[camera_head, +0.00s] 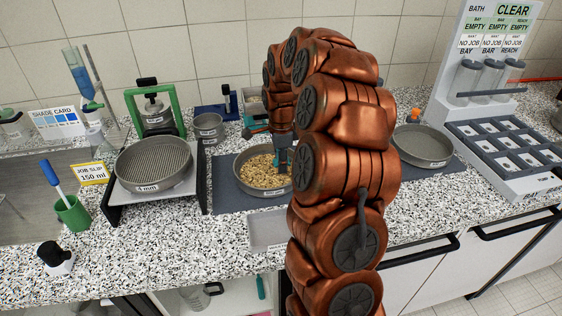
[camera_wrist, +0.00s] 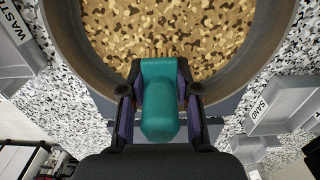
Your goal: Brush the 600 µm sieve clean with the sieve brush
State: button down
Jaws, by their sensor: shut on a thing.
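My gripper (camera_wrist: 160,92) is shut on a teal block-like handle (camera_wrist: 160,110), which I take to be the sieve brush. In the head view my gripper (camera_head: 281,158) is over the right part of a round metal sieve (camera_head: 240,183) filled with tan granules. This sieve also shows in the wrist view (camera_wrist: 75,65), with the teal piece overlapping its near rim. I cannot tell whether the brush touches the granules. The sieve's label is too small to read, so I cannot confirm it is the 600 µm one.
A sieve labelled 4 mm (camera_head: 152,165) stands at left, another sieve (camera_head: 422,146) at right behind my arm. A grey tray (camera_head: 267,231) lies in front. The wrist view shows trays marked WASTE (camera_wrist: 12,45) and SAND (camera_wrist: 280,105). A green cup (camera_head: 73,214) stands front left.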

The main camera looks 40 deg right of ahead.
aim_at(267, 172)
jog(key=shift+f+b, duration=0.55)
jog(key=shift+f, duration=0.05)
dwell(0.4)
jog(key=shift+w+a+r+b, duration=0.15)
jog(key=shift+w+a+b, duration=0.4)
jog(key=shift+w+a, duration=0.85)
jog(key=shift+w+a+b, duration=0.25)
jog(key=shift+w+a, duration=0.25)
jog(key=shift+a, duration=0.3)
jog(key=shift+w+a+b, duration=0.2)
jog(key=shift+w+a, duration=0.3)
jog(key=shift+a, duration=0.25)
jog(key=shift+s+d+f+b, duration=0.1)
jog(key=shift+s+d+b, duration=0.25)
jog(key=shift+s+d, duration=0.25)
jog(key=shift+s+d+f+b, duration=0.1)
jog(key=shift+s+d+b, duration=0.3)
jog(key=shift+d, duration=0.3)
jog(key=shift+s+d+r+b, duration=0.1)
jog(key=shift+s+d+b, duration=0.2)
jog(key=shift+s+d, duration=0.5)
jog(key=shift+s+d+r+b, duration=0.1)
jog(key=shift+s+d+b, duration=0.2)
jog(key=shift+s+d, duration=0.45)
jog(key=shift+w+d, duration=0.15)
